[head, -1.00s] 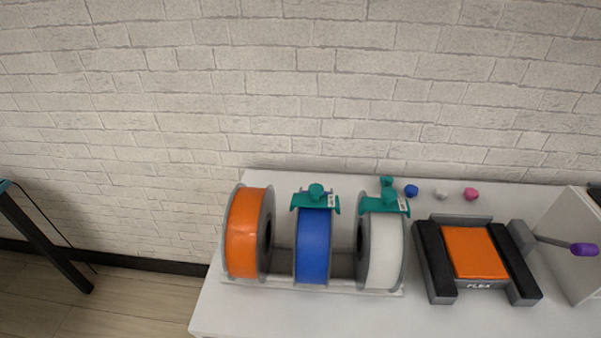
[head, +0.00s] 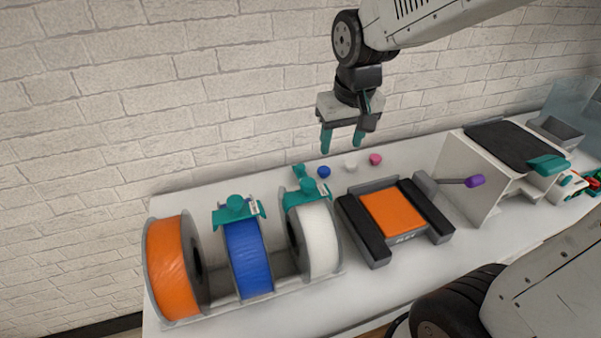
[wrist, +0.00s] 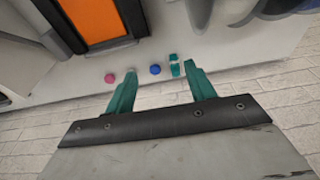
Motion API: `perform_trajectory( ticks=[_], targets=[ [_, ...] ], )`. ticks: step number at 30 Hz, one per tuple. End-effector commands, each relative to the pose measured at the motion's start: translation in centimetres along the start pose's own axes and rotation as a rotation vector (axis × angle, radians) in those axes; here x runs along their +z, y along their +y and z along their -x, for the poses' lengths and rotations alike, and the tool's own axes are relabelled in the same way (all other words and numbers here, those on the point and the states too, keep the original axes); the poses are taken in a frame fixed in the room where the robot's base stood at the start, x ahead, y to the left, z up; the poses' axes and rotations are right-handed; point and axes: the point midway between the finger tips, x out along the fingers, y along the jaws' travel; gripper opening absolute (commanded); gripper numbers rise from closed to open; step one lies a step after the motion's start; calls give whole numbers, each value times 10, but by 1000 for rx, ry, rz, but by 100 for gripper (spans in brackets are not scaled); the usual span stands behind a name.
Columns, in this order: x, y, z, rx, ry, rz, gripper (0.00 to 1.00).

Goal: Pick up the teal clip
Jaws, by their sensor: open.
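A small teal clip (wrist: 175,65) shows between my fingertips in the wrist view, near the wall edge of the table beside a blue ball. In the head view a teal piece (head: 299,171) rises just behind the white spool, partly hidden. Larger teal pieces sit on top of the blue spool (head: 236,207) and the white spool (head: 306,194). My gripper (head: 342,140) is open and empty, with teal fingers pointing down above the back of the table. It also shows in the wrist view (wrist: 162,70), apart from the clip.
Blue (head: 324,171), white (head: 350,165) and pink (head: 376,159) balls lie along the back edge. A dark device with an orange plate (head: 392,211) stands in front of them. Orange (head: 172,265), blue (head: 247,258) and white (head: 319,240) spools stand left. The brick wall is close behind.

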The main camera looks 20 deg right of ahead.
Motion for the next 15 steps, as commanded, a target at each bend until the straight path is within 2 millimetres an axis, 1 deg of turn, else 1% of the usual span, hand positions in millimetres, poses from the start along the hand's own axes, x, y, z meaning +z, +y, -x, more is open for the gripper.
perform_trajectory(
  ticks=[1,3,5,6,8,9,12,15],
  targets=[
    [-18,-2,-19,0,-3,1,55],
    [-41,-4,-42,0,10,1,55],
    [-60,-6,-63,-1,20,0,55],
    [-71,-8,-78,-1,28,0,55],
    [-87,-9,-99,-2,39,0,55],
    [-95,-11,-112,-3,44,0,55],
    [-112,-13,-141,-5,58,0,55],
    [-122,-15,-161,-7,68,-1,55]
  ],
)
